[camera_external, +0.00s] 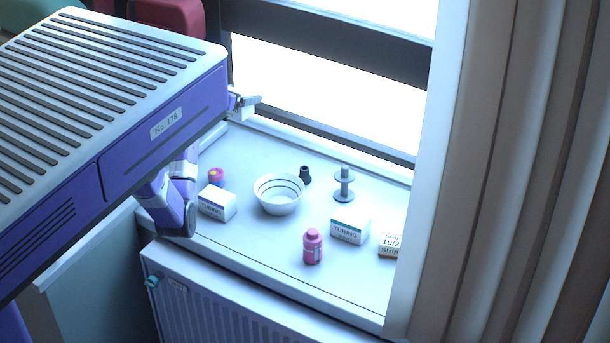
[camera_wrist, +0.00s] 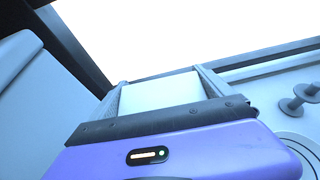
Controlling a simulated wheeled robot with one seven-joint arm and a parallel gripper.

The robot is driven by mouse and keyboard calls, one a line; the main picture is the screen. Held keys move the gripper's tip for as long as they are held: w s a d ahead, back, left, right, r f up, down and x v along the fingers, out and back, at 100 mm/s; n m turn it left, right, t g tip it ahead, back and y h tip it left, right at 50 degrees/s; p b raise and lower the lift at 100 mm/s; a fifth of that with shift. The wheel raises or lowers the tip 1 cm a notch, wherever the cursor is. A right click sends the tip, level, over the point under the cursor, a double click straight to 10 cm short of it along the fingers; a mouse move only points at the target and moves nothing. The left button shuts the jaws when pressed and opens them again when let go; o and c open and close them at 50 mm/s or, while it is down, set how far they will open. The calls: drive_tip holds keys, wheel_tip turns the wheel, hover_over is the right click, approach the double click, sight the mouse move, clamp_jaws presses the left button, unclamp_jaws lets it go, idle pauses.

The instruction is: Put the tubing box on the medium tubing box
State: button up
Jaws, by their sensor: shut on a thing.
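My gripper (camera_wrist: 160,88) is shut on a pale box, the tubing box (camera_wrist: 162,93), which sits between its two grey fingers. Its label does not show in the wrist view. In the external view my gripper (camera_external: 244,102) is near the window's left post, above the sill, largely hidden by my own body. Two white boxes marked TUBING stand on the sill: one at the left (camera_external: 217,204), beside my arm, and one with a teal edge (camera_external: 349,230) at the right. I cannot tell for certain which is the medium tubing box. Both tops look bare.
On the sill (camera_external: 270,245) stand a striped bowl (camera_external: 279,195), a pink bottle (camera_external: 312,246), a small pink and yellow item (camera_external: 216,176), a dark cup-like piece (camera_external: 305,175), a grey spool (camera_external: 344,185) and a strip box (camera_external: 389,245). A curtain (camera_external: 500,170) bounds the right.

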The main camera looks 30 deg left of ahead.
drive_tip(key=shift+n+y, duration=0.4)
drive_tip(key=shift+y, duration=0.1)
drive_tip(key=s+f, duration=0.3)
drive_tip(key=s, duration=0.1)
drive_tip(key=s+f, duration=0.7)
drive_tip(key=s, duration=0.2)
drive_tip(key=shift+f, duration=0.2)
drive_tip(key=s+d, duration=0.5)
drive_tip(key=s, duration=0.2)
wheel_tip(320, 180, up, 5)
hover_over(223, 190)
drive_tip(key=shift+a+f, duration=0.1)
drive_tip(key=shift+f, duration=3.8)
drive_tip(key=o, duration=1.1)
drive_tip(key=shift+f, duration=0.1)
drive_tip(key=shift+o, duration=0.2)
